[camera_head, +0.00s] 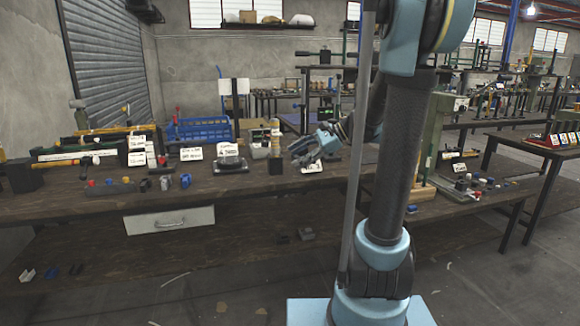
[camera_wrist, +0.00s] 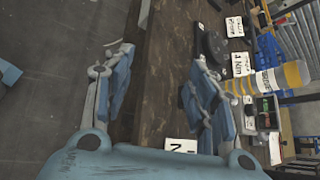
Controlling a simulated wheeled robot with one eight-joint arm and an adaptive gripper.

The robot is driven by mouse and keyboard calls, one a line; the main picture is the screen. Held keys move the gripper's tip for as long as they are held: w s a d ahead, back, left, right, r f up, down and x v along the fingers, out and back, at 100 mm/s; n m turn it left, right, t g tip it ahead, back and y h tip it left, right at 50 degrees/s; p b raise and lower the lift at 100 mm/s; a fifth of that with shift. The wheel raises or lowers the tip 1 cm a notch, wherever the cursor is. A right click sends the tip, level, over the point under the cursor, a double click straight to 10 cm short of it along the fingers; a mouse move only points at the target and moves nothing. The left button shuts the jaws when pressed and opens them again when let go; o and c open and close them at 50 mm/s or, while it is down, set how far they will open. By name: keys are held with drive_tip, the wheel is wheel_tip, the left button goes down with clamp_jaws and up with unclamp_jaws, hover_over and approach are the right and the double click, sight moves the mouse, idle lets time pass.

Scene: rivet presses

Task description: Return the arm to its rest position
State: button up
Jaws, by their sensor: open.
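My gripper (camera_head: 318,146) is at the end of my arm, over the back part of the long wooden workbench (camera_head: 240,202). In the wrist view my gripper (camera_wrist: 158,92) has its two blue-grey fingers wide apart. A white label card (camera_head: 312,168) lies on the bench just below the gripper. My arm rises from its light blue base and bends down toward the bench, so part of the bench behind it is hidden.
A yellow-banded cylinder (camera_head: 275,140) stands close left of the gripper, and shows large beside the right finger in the wrist view (camera_wrist: 270,80). A dark round part (camera_head: 230,160) and a blue crate (camera_head: 200,132) stand farther left. A green press (camera_head: 436,140) stands to the right.

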drive_tip(key=s+d+f+n+h, duration=0.5)
drive_tip(key=s+d+f, duration=0.3)
drive_tip(key=s, duration=0.4)
drive_tip(key=s+d+f+n+t+h, duration=0.1)
drive_tip(key=s+d+f+n+h, duration=0.5)
drive_tip(key=s, duration=0.7)
wheel_tip(320, 180, down, 3)
drive_tip(key=shift+d+r+n+h, duration=0.1)
drive_tip(key=shift+d+n+h, duration=0.2)
drive_tip(key=shift+d+n, duration=0.7)
drive_tip(key=shift+a, duration=0.1)
drive_tip(key=shift+w+f, duration=0.2)
drive_tip(key=shift+w, duration=0.2)
